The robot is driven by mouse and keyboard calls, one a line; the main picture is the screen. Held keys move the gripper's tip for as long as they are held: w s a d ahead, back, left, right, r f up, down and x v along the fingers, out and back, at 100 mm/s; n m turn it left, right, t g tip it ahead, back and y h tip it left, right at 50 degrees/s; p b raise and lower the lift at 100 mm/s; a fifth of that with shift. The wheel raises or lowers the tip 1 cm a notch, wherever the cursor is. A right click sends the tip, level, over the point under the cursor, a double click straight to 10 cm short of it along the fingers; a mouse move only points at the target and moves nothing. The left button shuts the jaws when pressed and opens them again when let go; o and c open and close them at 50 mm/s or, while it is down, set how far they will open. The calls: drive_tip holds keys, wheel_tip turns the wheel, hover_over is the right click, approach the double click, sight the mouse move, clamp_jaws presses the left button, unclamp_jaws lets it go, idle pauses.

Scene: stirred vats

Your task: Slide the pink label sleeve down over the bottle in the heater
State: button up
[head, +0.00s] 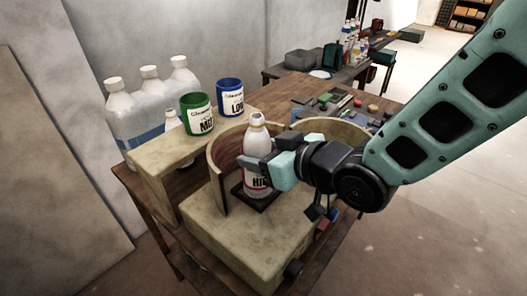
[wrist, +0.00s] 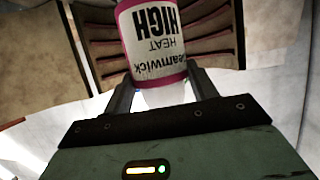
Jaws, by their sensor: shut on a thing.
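A white bottle (head: 256,138) stands upright on a dark square plate in the heater (head: 215,170). The pink label sleeve (head: 258,184), with a white panel reading HIGH HEAT, is around the lower part of the bottle, its lower edge near the base. The sleeve appears upside down in the wrist view (wrist: 157,35). My gripper (head: 262,163) reaches in from the right at the bottle's middle. Its fingers lie on either side of the sleeve's upper edge in the wrist view (wrist: 163,88), shut on the sleeve. The gripper hides part of the bottle and sleeve.
Curved heater walls (head: 345,138) stand left and right of the bottle. Small items lie on the table at the back right.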

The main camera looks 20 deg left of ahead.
drive_tip(key=shift+f+b, duration=0.65)
drive_tip(key=shift+f, duration=0.15)
drive_tip(key=o, duration=0.7)
drive_tip(key=shift+b+v, duration=4.55)
drive_tip(key=shift+v, duration=4.15)
drive_tip(key=shift+f, duration=0.15)
